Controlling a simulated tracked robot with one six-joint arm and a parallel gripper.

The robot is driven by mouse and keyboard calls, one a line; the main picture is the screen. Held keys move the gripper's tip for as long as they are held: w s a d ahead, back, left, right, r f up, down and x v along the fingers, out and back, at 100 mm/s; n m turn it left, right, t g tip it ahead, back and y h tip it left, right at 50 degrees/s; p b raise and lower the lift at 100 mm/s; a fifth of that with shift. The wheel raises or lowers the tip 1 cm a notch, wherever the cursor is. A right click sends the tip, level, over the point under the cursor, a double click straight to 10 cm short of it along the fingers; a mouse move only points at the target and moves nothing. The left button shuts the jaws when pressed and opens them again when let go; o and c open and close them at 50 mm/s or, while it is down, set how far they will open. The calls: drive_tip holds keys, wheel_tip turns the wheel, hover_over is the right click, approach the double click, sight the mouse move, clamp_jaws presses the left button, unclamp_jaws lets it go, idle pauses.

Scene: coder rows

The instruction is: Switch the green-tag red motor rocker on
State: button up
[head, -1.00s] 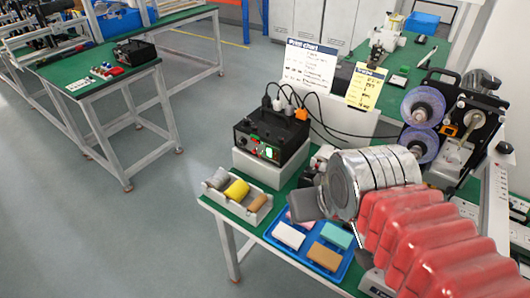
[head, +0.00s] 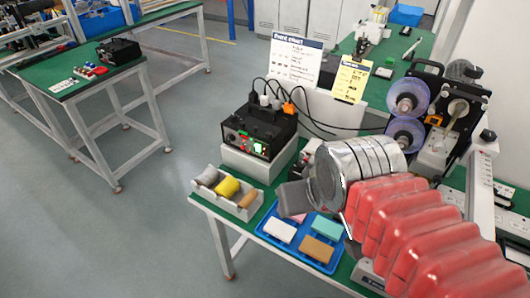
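A black control box (head: 260,130) stands on a pale block at the back left of the near bench. Its front panel has a small green-lit part (head: 258,148) and small red parts. They are too small to tell which is the motor rocker, what tag it has or how it is set. My gripper (head: 295,196) is a dark grey end beyond the silver wrist, in front and to the right of the box, over the bench and apart from the box panel in the picture. Its fingers are not clear, and I cannot tell whether it is open.
A tray with grey and yellow rolls (head: 227,187) sits at the bench's left edge. A blue tray (head: 266,232) with several blocks lies below my gripper. Cables and plugs rise behind the box. A white chart (head: 293,62) and yellow card (head: 350,80) stand behind. Another black box (head: 118,50) is on the far-left table.

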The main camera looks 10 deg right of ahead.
clamp_jaws()
idle(0.4)
idle(1.0)
